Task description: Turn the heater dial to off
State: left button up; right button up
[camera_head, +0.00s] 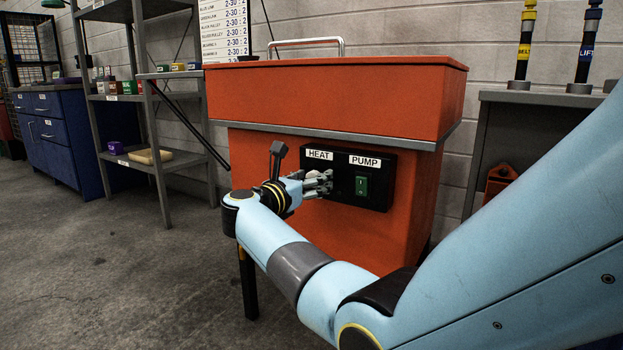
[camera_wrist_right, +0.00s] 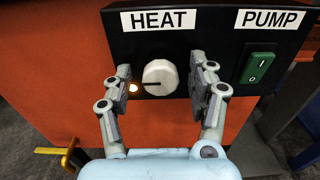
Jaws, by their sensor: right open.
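The heater dial (camera_wrist_right: 161,75) is a round white knob under the HEAT label (camera_wrist_right: 159,20) in the right wrist view. My right gripper (camera_wrist_right: 160,80) is open, with one finger on each side of the dial and visible gaps between. In the head view my right gripper (camera_head: 318,184) is at the black control panel (camera_head: 375,193) and hides the dial. My left gripper is not in view.
A green PUMP rocker switch (camera_wrist_right: 261,67) sits to the right of the dial; it also shows in the head view (camera_head: 361,186). The panel is on an orange cabinet (camera_head: 330,90) with a grey rim. A grey shelf (camera_head: 165,160) stands at left.

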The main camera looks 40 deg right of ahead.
jog(key=c, duration=1.2)
jog(key=shift+o, duration=0.2)
jog(key=shift+n, duration=0.4)
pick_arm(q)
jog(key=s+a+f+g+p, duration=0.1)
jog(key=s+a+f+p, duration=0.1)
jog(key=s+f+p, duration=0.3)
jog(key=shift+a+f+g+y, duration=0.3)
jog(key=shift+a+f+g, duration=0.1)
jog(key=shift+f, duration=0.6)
pick_arm(e)
jog(key=shift+w+a+f+n, duration=0.1)
jog(key=shift+n, duration=4.25)
jog(key=shift+w+f+n, duration=0.1)
jog(key=shift+n, duration=4.25)
jog(key=o, duration=1.2)
jog(key=shift+c, duration=0.2)
